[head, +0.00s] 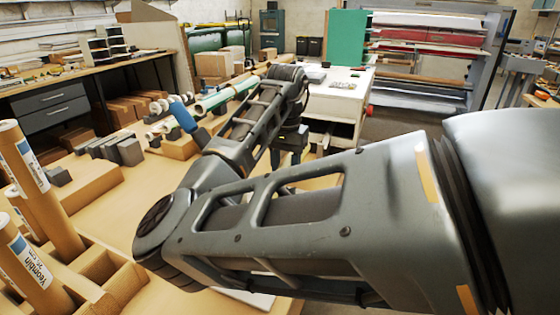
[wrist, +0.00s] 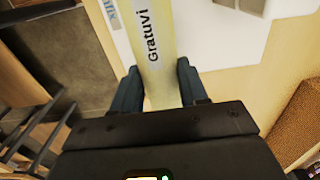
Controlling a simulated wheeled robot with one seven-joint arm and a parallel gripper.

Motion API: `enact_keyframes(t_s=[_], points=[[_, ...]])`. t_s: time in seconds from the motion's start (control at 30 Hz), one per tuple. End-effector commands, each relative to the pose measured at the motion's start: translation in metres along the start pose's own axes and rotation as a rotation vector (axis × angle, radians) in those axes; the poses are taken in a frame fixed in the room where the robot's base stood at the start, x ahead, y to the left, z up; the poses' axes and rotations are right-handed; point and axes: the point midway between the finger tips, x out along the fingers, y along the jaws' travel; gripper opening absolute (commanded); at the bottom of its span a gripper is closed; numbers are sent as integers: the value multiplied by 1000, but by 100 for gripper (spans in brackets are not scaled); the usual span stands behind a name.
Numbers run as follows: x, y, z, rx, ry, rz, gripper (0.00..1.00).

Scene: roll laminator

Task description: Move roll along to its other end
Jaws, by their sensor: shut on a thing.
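In the wrist view, my gripper (wrist: 157,70) is shut on a cream-coloured roll (wrist: 160,88). One dark finger lies against each side of it. The roll carries a white label reading "Gratuvi" and runs out of the top of the picture, so its far end is hidden. In the head view, my own arm covers much of the middle. My gripper's end (head: 290,140) is partly visible below the wrist, and I cannot make out the held roll there.
Brown tubes (head: 42,185) stand upright in a cardboard divider box (head: 100,268) at left. Grey blocks (head: 125,152) and another roll (head: 222,98) lie on the tan table. A white unit (head: 340,85) stands behind my wrist. A large rack with red rolls (head: 430,55) is at back right.

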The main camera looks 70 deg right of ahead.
Motion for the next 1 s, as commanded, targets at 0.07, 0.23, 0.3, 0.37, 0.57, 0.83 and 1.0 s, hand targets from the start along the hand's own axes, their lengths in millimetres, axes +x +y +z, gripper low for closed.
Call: enact_keyframes(t_s=[0.07, 0.23, 0.3, 0.37, 0.57, 0.83, 1.0], points=[[0, -1, 5, -1, 1, -1, 5], [1, -1, 20, -1, 1, -1, 5], [1, -1, 27, -2, 0, -1, 5], [1, -1, 32, -2, 1, -1, 5], [0, -1, 50, -4, 1, -1, 5], [1, -1, 75, -4, 1, -1, 5], [1, -1, 90, -4, 0, -1, 5]])
